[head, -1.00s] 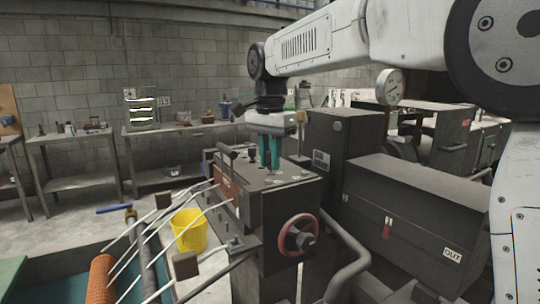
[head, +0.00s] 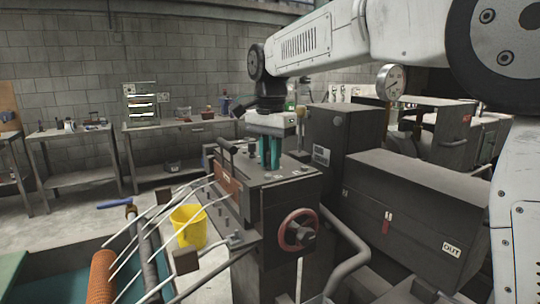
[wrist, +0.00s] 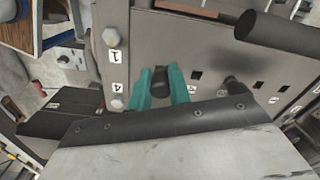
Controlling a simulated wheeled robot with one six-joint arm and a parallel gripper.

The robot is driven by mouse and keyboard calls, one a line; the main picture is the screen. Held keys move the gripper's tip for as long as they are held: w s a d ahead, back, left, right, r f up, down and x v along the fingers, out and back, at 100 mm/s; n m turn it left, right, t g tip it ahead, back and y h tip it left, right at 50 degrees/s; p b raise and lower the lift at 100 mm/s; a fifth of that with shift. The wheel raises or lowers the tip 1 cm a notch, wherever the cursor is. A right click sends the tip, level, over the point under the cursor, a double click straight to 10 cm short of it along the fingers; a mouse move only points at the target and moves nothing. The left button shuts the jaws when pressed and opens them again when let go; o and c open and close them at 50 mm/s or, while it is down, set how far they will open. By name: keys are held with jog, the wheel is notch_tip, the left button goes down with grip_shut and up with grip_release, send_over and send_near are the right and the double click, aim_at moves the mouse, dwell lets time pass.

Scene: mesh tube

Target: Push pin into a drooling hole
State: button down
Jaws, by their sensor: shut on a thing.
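My gripper (wrist: 161,88) has teal fingers closed around a dark round-topped pin (wrist: 160,82) in the wrist view. In the head view my gripper (head: 270,165) points down over the top of the grey machine block (head: 275,210). The pin's lower end is hidden, so I cannot tell how deep it sits. Dark square holes (wrist: 258,85) line the top plate, and labels 1 and 4 show at its left. Another dark pin (wrist: 233,88) stands to the right of my gripper. Several white strands (head: 135,238) run from the block's left face down to the lower left.
A dark bar (wrist: 268,27) crosses above the plate in the wrist view. A red handwheel (head: 297,230) is on the block's front. A yellow bucket (head: 188,226) stands on the floor at left. A long dark cabinet (head: 410,215) fills the right.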

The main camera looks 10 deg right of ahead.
jog(key=c, duration=1.2)
grip_release()
notch_tip(320, 180, up, 7)
jog(key=shift+s+d+r, duration=0.15)
jog(key=shift+r, duration=0.15)
jog(key=s+d+f+n, duration=0.2)
jog(key=s+d+f, duration=0.1)
jog(key=s+d, duration=0.5)
jog(key=s+d+f+n, duration=0.25)
jog(key=s+d, duration=0.25)
jog(key=s, duration=0.5)
jog(key=s+d+f+n, duration=0.2)
jog(key=s+f, duration=0.5)
jog(key=s, duration=0.1)
jog(key=s+d+f+n+t, duration=0.1)
jog(key=s+d+f+n, duration=0.1)
jog(key=s+f, duration=0.4)
jog(key=shift+s+d+f, duration=0.35)
jog(key=shift+s+d, duration=0.4)
jog(key=shift+s, duration=0.25)
